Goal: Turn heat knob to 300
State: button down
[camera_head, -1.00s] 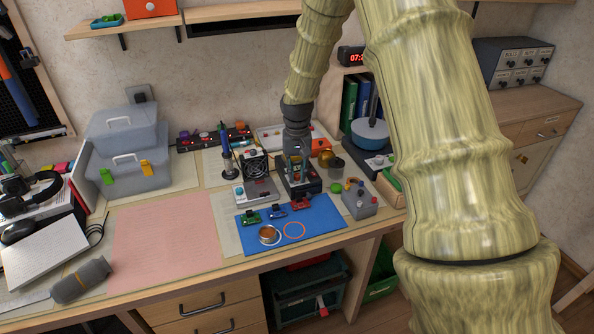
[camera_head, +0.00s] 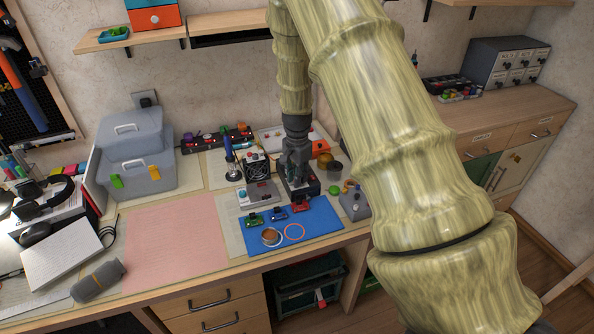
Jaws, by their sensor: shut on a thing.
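My gripper (camera_head: 297,178) points straight down onto a small dark box-shaped unit (camera_head: 312,188) on the workbench, behind the blue mat. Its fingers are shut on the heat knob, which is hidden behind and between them. I cannot read the knob's scale or pointer at this size.
The pink mat (camera_head: 175,240) is clear.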

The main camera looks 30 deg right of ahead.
jog(key=m+p, duration=0.2)
jog(key=m, duration=0.2)
jog(key=shift+w+d+r+m+p, duration=0.1)
jog(key=shift+d+r+m+p, duration=0.05)
jog(key=shift+r+m+p, duration=0.2)
jog(key=shift+f+m+p, duration=0.2)
jog(key=shift+m+p, duration=1)
jog(key=shift+m, duration=1.05)
jog(key=c, duration=1.3)
grip_release()
jog(key=shift+f, duration=0.1)
notch_tip(320, 180, up, 12)
